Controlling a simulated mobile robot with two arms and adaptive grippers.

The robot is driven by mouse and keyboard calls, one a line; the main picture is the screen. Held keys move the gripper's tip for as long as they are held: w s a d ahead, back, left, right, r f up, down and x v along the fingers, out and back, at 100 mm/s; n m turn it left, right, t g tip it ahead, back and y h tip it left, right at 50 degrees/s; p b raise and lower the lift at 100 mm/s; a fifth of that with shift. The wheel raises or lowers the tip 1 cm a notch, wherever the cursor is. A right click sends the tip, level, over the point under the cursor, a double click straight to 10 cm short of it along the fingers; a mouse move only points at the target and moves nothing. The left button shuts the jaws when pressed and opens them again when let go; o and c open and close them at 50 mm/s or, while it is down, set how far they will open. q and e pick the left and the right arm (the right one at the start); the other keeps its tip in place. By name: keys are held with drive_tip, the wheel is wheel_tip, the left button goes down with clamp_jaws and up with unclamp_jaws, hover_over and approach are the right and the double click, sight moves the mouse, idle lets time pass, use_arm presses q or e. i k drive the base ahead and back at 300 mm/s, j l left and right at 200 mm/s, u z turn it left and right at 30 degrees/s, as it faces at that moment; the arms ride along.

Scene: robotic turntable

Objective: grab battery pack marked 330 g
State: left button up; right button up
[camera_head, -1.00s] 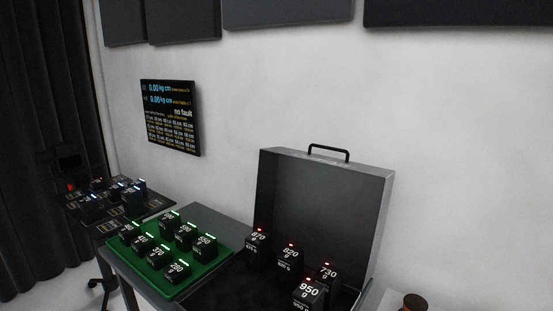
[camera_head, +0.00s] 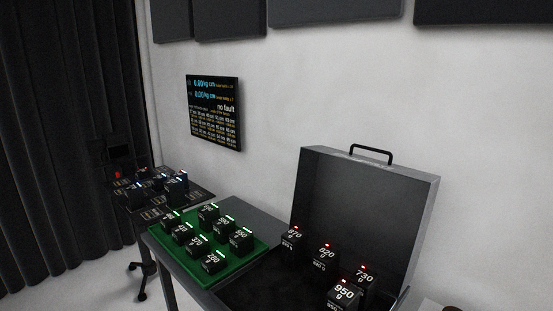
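Several dark battery packs with green lights stand upright in rows on a green tray (camera_head: 188,269). A front pack (camera_head: 213,263) reads about 280 g, the pack behind it (camera_head: 197,246) about 370 g, and a right pack (camera_head: 241,241) about 550 g. The labels of the left pack (camera_head: 171,219) and the back pack (camera_head: 209,212) are too small to read surely. I cannot make out a 330 g marking on any pack. Neither of my grippers is in view.
An open grey case (camera_head: 362,195) right of the tray holds packs with red lights, including 950 g (camera_head: 344,294) and 730 g (camera_head: 364,277). A back-left table (camera_head: 133,201) carries blue-lit packs. A screen (camera_head: 214,111) hangs on the wall.

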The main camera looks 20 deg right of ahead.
sight(143, 174)
drive_tip(key=i+j+u, duration=0.4)
drive_tip(key=i, duration=0.55)
drive_tip(key=i+j+u, duration=0.1)
drive_tip(key=i+u, duration=0.35)
drive_tip(key=i, duration=0.5)
drive_tip(key=i+z, duration=0.25)
drive_tip(key=i, duration=0.2)
drive_tip(key=i+j+z, duration=0.25)
drive_tip(key=i, duration=0.15)
drive_tip(key=i+j+z, duration=0.25)
drive_tip(key=i, duration=0.15)
drive_tip(key=i+j+z, duration=0.25)
drive_tip(key=i, duration=0.15)
